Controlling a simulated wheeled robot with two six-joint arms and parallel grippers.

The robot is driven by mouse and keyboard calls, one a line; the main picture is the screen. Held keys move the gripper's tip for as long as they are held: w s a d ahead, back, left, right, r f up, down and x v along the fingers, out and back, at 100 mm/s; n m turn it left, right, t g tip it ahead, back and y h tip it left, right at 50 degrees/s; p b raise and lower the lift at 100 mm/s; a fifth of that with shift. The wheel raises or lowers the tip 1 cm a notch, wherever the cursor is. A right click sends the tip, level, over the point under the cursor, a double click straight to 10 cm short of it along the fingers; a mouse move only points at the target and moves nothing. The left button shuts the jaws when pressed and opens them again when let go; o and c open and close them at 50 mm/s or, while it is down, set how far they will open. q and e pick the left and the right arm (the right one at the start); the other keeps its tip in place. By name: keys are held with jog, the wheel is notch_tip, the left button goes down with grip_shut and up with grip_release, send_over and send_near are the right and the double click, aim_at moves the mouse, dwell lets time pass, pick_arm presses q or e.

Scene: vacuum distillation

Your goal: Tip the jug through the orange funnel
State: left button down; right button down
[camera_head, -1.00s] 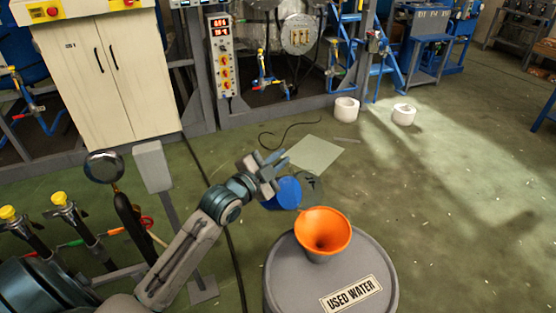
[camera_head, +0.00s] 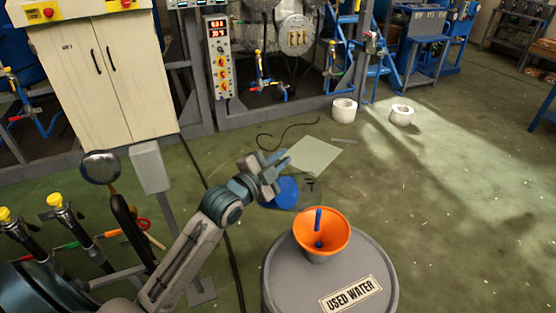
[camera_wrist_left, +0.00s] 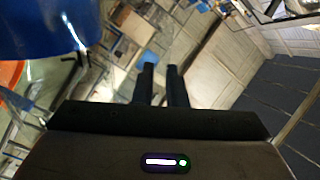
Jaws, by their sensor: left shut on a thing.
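The clear jug with blue liquid (camera_head: 281,193) is tipped on its side, just up and left of the funnel. The orange funnel (camera_head: 338,232) stands upright in the top of the grey drum marked USED WATER (camera_head: 290,285). A blue streak of liquid (camera_head: 318,220) shows inside the funnel. My left gripper (camera_head: 274,166) is shut on the jug; the exact grip is hard to make out. In the left wrist view the blue liquid in the jug (camera_wrist_left: 45,28) fills the upper left, beside my fingers (camera_wrist_left: 160,85). My right gripper is not in view.
A grey post with a box (camera_head: 150,167) and yellow-capped valves (camera_head: 60,210) stand left, close to my left arm. Two white rolls (camera_head: 344,111) lie on the floor farther back. The floor right of the drum is clear.

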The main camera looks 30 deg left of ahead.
aim_at(290, 166)
pick_arm(q)
jog(key=shift+s+d+r+m, duration=0.1)
jog(key=shift+d+r+m, duration=0.2)
jog(key=shift+d+m, duration=0.1)
jog(key=shift+d+r, duration=0.1)
jog(key=shift+d, duration=0.15)
jog(key=shift+s+d+r+m, duration=0.15)
jog(key=shift+d+m, duration=0.2)
jog(key=shift+m, duration=0.25)
jog(key=shift+d+r+m, duration=0.25)
jog(key=shift+d+m, duration=0.25)
jog(key=shift+d, duration=0.1)
jog(key=shift+s+d+r+m, duration=0.15)
jog(key=shift+d+r+m, duration=0.1)
jog(key=shift+d+m, duration=0.35)
jog(key=shift+s+d+r+m, duration=0.15)
jog(key=shift+d+r+m, duration=0.15)
jog(key=shift+d+m, duration=0.45)
jog(key=shift+s+d+r+m, duration=0.15)
jog(key=shift+d+r+m, duration=0.1)
jog(key=shift+d+m, duration=0.45)
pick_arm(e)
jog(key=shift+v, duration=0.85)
pick_arm(q)
jog(key=shift+d, duration=0.35)
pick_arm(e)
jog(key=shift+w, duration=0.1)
